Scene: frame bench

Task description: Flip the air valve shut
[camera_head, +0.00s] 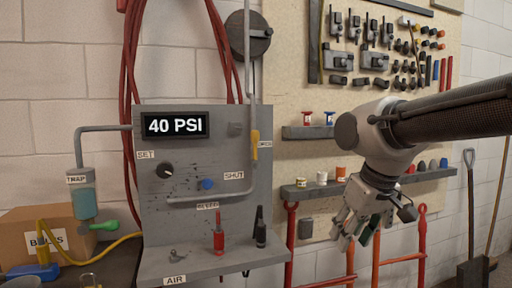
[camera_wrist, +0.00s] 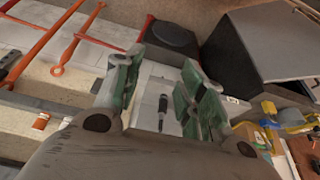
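A yellow lever (camera_head: 255,144) sits on the vertical pipe at the right side of the grey panel (camera_head: 190,145), lying roughly along the pipe. A small label, hard to read, is right beside it. A SHUT label (camera_head: 234,175) is lower left of the lever. The display (camera_head: 175,125) reads 40 PSI. My gripper (camera_head: 355,228) hangs right of the panel and lower than the lever, well apart from it. In the wrist view my gripper (camera_wrist: 162,80) shows its green-padded fingers spread, with nothing held between them. I cannot make out the lever in the wrist view.
A blue knob (camera_head: 206,184) and a black knob (camera_head: 166,170) are on the panel. Red-handled (camera_head: 219,240) and black-handled (camera_head: 260,232) tools stand at its ledge. A trap with a green handle (camera_head: 104,226) is at left. Shelves (camera_head: 300,132) and red frames are behind my arm.

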